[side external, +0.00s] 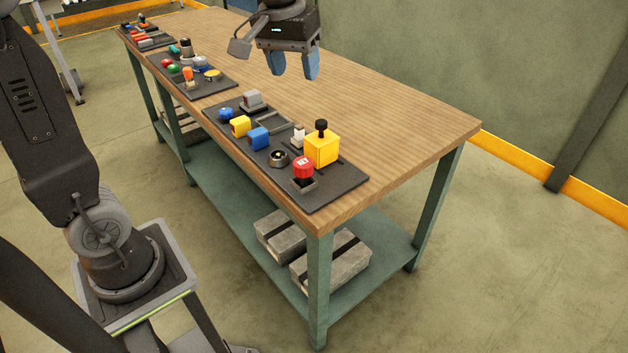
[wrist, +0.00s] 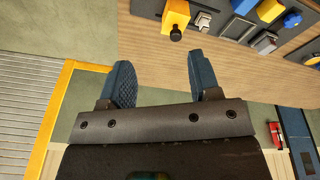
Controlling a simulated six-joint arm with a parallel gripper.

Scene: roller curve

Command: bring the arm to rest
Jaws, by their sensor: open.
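My gripper (side external: 292,64) hangs over the back part of the wooden workbench (side external: 400,115) in the side view, clear of the top and the controls. Its two blue fingers are apart with nothing between them. In the wrist view my gripper (wrist: 160,85) also shows open and empty, with the bench top beyond the fingers.
A dark panel (side external: 335,190) along the bench's front edge carries a yellow box with a black knob (side external: 322,148), a red button (side external: 303,167) and several other controls. More panels with controls lie further left. Grey blocks (side external: 335,265) sit on the lower shelf. The right bench top is bare.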

